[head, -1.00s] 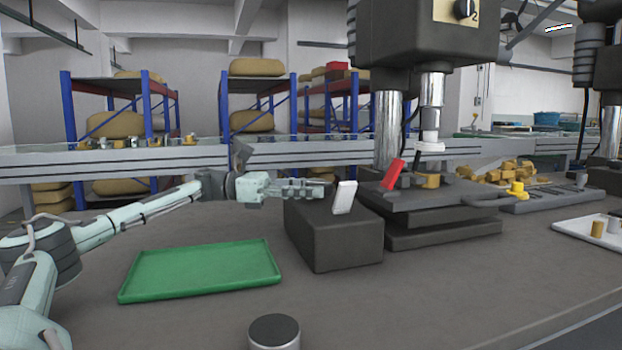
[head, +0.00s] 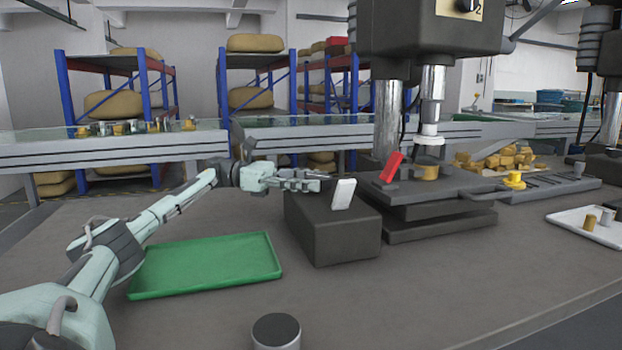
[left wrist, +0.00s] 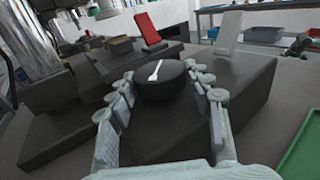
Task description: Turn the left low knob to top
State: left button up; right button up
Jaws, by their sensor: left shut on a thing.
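The knob (left wrist: 160,84) is round and black with a white pointer mark on its top, seen in the left wrist view. It sits at the dark box (head: 333,230); the box also shows in the left wrist view (left wrist: 245,85). The pointer runs mostly away from my gripper, leaning slightly right. My left gripper (left wrist: 160,76) has its fingers on both sides of the knob and is shut on it. In the head view my left gripper (head: 318,185) reaches over the box top and hides the knob. My right gripper is out of view.
A white lever (head: 343,194) stands on the box close to the fingers. A red lever (head: 391,167) stands by the press base (head: 440,222). A green tray (head: 206,266) lies in front of my arm. A dark-topped cylinder (head: 276,331) is at the near edge.

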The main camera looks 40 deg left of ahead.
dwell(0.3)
pick_arm(q)
jog(key=o, duration=1.2)
jog(key=shift+c, duration=0.2)
jog(key=v, duration=0.7)
jog(key=shift+a, duration=0.25)
jog(key=shift+s+r, duration=0.1)
jog(key=shift+s, duration=0.05)
